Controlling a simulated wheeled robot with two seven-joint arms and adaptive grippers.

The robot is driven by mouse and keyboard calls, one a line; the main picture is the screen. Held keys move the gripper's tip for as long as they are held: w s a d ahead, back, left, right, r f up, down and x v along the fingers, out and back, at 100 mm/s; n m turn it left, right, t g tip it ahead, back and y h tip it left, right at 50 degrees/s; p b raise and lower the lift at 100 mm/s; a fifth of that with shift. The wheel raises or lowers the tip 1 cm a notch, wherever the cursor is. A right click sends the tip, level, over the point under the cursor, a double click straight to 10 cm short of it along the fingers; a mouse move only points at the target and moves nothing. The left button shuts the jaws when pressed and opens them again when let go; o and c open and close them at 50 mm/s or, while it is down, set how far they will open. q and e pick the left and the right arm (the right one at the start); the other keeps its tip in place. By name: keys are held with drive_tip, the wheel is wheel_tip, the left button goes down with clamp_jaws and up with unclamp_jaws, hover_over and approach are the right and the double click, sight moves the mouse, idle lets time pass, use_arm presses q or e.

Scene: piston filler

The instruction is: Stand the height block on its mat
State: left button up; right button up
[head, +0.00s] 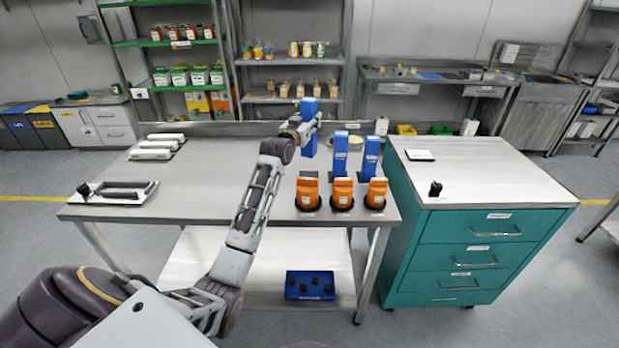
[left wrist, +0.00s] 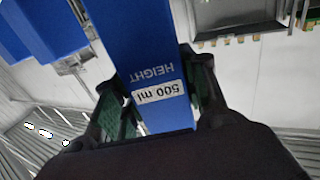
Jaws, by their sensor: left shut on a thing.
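The blue height block (head: 310,147) is held upright in my left gripper (head: 308,122) over the back part of the grey table (head: 225,195). In the left wrist view the block (left wrist: 155,75) lies between the two dark fingers and reads "HEIGHT 500 ml". The left gripper is shut on it. I cannot tell whether its lower end touches the table. Two more blue blocks, a nearer one (head: 340,155) and one further right (head: 371,156), stand on the table to its right. I cannot make out the block's mat. My right gripper is not in view.
A white tray (head: 87,197) and several white packs (head: 152,153) lie at left. A teal drawer cabinet (head: 480,228) stands right. A blue crate (head: 310,285) is on the lower shelf.

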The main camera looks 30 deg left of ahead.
use_arm(q)
wheel_tip(320, 180, down, 5)
drive_tip(key=shift+r, duration=0.15)
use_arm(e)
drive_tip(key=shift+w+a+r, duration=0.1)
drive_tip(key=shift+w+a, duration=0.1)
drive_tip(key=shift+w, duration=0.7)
use_arm(q)
drive_tip(key=shift+f, duration=0.2)
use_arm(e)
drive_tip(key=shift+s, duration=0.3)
